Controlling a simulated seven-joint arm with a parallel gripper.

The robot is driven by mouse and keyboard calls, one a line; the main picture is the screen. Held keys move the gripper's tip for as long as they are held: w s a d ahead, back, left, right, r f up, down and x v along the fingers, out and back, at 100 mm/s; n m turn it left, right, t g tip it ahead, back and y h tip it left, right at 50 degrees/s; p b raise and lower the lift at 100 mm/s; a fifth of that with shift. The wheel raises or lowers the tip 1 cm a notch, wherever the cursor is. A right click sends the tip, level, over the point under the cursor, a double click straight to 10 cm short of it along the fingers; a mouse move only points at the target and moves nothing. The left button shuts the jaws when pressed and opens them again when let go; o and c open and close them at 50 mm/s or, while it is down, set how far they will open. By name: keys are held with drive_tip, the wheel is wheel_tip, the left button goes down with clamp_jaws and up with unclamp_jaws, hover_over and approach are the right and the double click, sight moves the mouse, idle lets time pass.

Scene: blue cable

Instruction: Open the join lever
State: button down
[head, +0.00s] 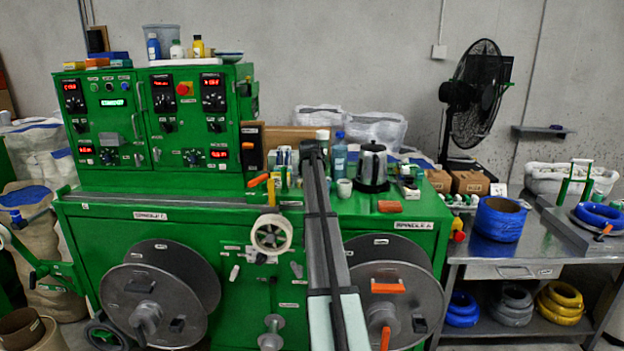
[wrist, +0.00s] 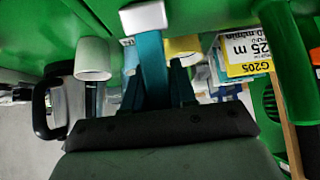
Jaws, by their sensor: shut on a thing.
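A teal bar with a white end (wrist: 150,70) stands between the two dark teal fingers of my gripper (wrist: 156,82) in the wrist view. The fingers are shut on it, and its white end points away from the gripper body. It looks like a lever; I see no label on it to say whether it is the join lever. In the head view my gripper (head: 313,152) is at the back of the green machine's top (head: 225,205). My own arm hides the fingertips and the bar there.
In the wrist view a pale cylinder (wrist: 93,58) stands left of the bar and a yellow "G205" label (wrist: 248,50) right of it. A black curved handle (wrist: 42,103) is further left. In the head view a kettle (head: 372,168) stands close to the right of my arm.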

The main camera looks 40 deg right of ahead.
drive_tip(key=c, duration=1)
unclamp_jaws()
drive_tip(key=v, duration=1.3)
drive_tip(key=shift+s+a+r, duration=0.2)
drive_tip(key=shift+r, duration=0.1)
